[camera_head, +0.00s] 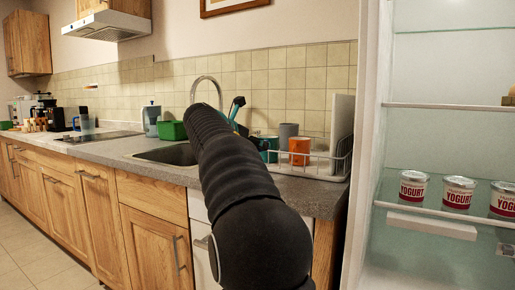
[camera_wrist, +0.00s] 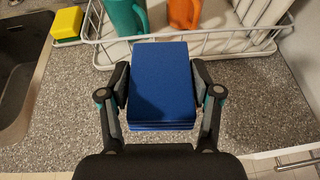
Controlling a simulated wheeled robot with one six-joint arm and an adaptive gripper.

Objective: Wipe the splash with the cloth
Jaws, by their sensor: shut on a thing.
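The cloth (camera_wrist: 160,95) is a folded blue pad with layered edges, seen in the wrist view. My gripper (camera_wrist: 158,84) is shut on it, with one finger against its left side and one against its right. The cloth is over the grey speckled counter (camera_wrist: 70,110), in front of the dish rack; I cannot tell if it touches the counter. In the head view my arm hides the cloth and most of the gripper. No splash can be made out in either view; part of the counter is hidden under the cloth and gripper.
A white wire dish rack (camera_wrist: 235,48) holds an orange mug (camera_wrist: 182,12), a teal mug (camera_wrist: 122,14) and plates. The sink (camera_wrist: 22,75) is at left, with a yellow-green sponge (camera_wrist: 67,24) beside it. An open fridge (camera_head: 440,130) with yogurt cups (camera_head: 457,193) stands at right.

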